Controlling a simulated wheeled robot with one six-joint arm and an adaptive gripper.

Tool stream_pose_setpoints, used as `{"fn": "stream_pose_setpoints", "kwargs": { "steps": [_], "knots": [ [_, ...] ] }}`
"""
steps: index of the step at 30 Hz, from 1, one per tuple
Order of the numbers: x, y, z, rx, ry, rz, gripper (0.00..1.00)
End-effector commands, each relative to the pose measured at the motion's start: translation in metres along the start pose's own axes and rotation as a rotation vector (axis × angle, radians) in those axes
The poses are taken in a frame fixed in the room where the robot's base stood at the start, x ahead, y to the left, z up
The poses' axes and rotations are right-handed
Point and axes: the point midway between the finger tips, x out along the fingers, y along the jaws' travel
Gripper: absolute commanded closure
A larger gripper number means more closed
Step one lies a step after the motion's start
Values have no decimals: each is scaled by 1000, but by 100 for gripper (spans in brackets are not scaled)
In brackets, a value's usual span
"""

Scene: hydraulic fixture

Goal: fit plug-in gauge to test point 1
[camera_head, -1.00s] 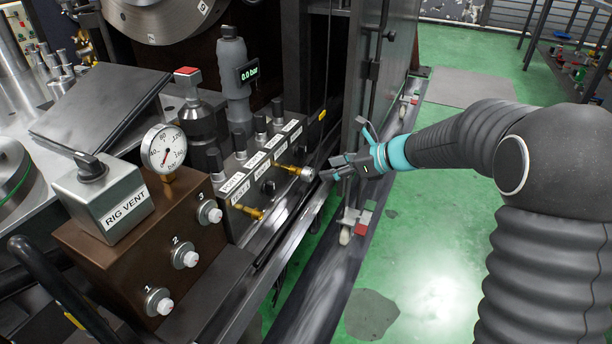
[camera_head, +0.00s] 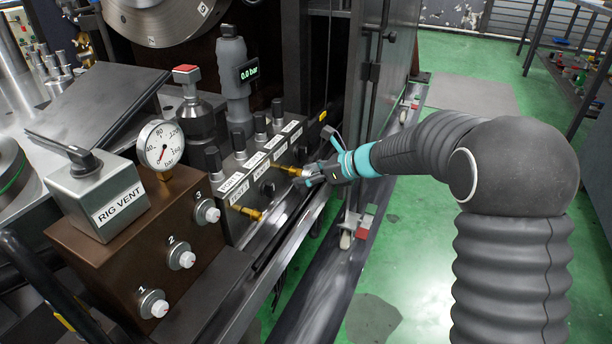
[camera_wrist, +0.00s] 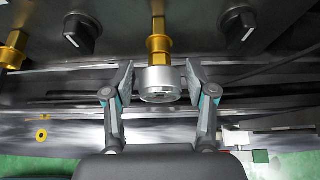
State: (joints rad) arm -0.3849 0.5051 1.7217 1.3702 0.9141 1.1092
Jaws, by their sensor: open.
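A silver round piece (camera_wrist: 160,83) sits on the end of a brass fitting (camera_wrist: 159,42) on the labelled valve block (camera_head: 232,222). My gripper (camera_head: 305,174) is at this fitting. In the wrist view my gripper (camera_wrist: 160,78) is open, with one finger on each side of the silver piece and small gaps beside it. A second brass fitting (camera_head: 246,212), nearer on the same block, is bare; the small label above it appears to read TEST 1. A grey cylindrical device with a display (camera_head: 249,70) reading 0.0 bar stands upright behind the block. I cannot tell whether it is the plug-in gauge.
A brown block (camera_head: 130,240) at left carries a dial gauge (camera_head: 160,145), a RIG VENT box (camera_head: 97,195) and white-capped ports numbered 1 to 3. Black knobs (camera_head: 238,138) line the valve block's top.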

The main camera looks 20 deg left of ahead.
Motion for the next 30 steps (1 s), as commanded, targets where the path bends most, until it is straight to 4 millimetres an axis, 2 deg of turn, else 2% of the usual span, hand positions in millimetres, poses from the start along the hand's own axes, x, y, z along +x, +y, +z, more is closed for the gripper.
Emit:
{"fn": "stream_pose_setpoints", "kwargs": {
  "steps": [5,6,12,30],
  "knots": [
    [0,0,0,0,0,0,44],
    [0,0,0,0,0,0,49],
    [0,0,0,0,0,0,96],
    [-16,0,-8,-1,0,-1,96]
  ]
}}
